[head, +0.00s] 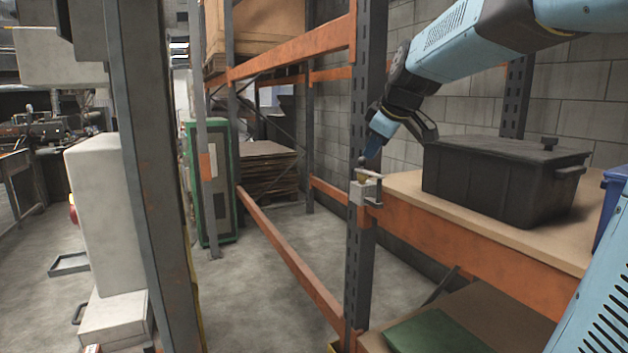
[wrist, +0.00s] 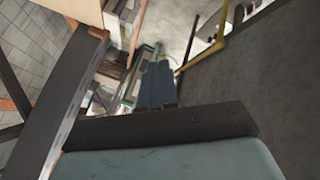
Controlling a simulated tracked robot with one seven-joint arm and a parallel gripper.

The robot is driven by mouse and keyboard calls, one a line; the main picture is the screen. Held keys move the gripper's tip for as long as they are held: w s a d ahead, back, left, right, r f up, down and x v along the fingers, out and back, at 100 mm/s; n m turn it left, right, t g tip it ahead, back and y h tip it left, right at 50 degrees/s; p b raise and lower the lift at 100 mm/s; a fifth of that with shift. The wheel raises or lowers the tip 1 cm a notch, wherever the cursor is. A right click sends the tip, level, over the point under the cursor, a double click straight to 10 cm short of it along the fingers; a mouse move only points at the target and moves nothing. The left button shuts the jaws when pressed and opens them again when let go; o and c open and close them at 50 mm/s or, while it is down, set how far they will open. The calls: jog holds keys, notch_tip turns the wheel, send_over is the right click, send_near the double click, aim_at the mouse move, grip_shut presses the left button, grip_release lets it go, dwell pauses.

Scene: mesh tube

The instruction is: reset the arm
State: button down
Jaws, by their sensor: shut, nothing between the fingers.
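My arm, light blue with dark joints, reaches in from the upper right of the head view. My gripper (head: 373,146) is shut and empty, its blue fingertips pointing down and left. It hangs in front of the rack's dark upright post (head: 362,90), just above a small pale bracket (head: 366,190) with a knob on top. I cannot tell whether the fingertips touch the knob. In the wrist view the closed blue fingers (wrist: 156,86) show in the middle, with nothing between them.
A black lidded box (head: 500,182) stands on the wooden shelf (head: 405,185) right of my gripper, with a blue bin (head: 612,205) at the right edge. Orange beams (head: 290,262) cross the rack. A pallet stack (head: 268,165) and green cabinet (head: 220,185) stand behind. The floor between is clear.

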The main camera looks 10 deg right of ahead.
jog(key=s+f+m+g+h, duration=0.1)
jog(key=s+f+m, duration=0.4)
jog(key=s, duration=0.8)
jog(key=s+f+m+g, duration=0.1)
jog(key=s+f+m, duration=0.4)
jog(key=s+f, duration=0.3)
jog(key=s, duration=0.4)
jog(key=shift+s+f+m+h, duration=0.3)
jog(key=shift+s+h, duration=0.05)
jog(key=shift+h, duration=0.05)
jog(key=shift+a, duration=0.1)
